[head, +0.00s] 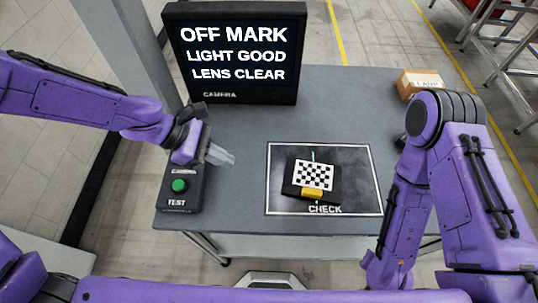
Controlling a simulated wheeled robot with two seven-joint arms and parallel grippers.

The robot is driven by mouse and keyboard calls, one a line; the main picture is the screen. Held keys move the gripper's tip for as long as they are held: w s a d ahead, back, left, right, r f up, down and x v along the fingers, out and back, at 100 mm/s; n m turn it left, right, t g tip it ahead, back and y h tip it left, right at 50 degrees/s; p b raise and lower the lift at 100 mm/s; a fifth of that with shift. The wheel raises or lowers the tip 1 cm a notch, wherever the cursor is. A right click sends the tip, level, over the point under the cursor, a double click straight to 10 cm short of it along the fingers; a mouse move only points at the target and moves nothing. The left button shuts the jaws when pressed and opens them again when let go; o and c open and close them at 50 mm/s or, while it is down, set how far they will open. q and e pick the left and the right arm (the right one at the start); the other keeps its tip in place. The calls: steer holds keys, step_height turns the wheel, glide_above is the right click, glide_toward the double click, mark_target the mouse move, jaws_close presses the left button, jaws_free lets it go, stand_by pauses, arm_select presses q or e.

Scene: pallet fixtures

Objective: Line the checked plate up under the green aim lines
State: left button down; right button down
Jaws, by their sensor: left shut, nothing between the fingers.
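The checked plate (314,175) is a black-and-white checkerboard on a dark block with a yellow tab (312,193) at its near side. It sits turned a little, inside the white-outlined dark CHECK area (350,203). Short green aim lines (313,156) show just beyond it and at its near edge; the plate and block break the line between them. My left gripper (222,156) is shut and empty, above the table to the left of the plate, close to the test box.
A screen (236,55) at the back reads OFF MARK, LIGHT GOOD, LENS CLEAR. A test box (186,193) with a green button (178,186) stands at the table's left edge. A cardboard box (420,82) labelled LAMP is at the back right. The grey table (345,95) is clear behind the plate.

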mark_target(287, 181)
arm_select(q)
steer(key=shift+d+f, duration=0.2)
steer(key=shift+f, duration=0.05)
steer(key=x, duration=0.2)
steer(key=s+x, duration=0.1)
steer(key=x, duration=0.2)
steer(key=shift+d+r, duration=0.1)
steer(key=shift+r, duration=0.05)
steer(key=x, duration=0.4)
steer(key=shift+w+b, duration=0.3)
steer(key=shift+b, duration=0.1)
steer(key=d, duration=0.4)
steer(key=shift+s+p, duration=0.15)
steer(key=shift+p, duration=0.25)
steer(key=shift+d, duration=0.3)
steer(key=shift+a, duration=0.3)
steer(key=shift+d, duration=0.15)
steer(key=shift+d+p, duration=0.5)
steer(key=shift+d, duration=0.5)
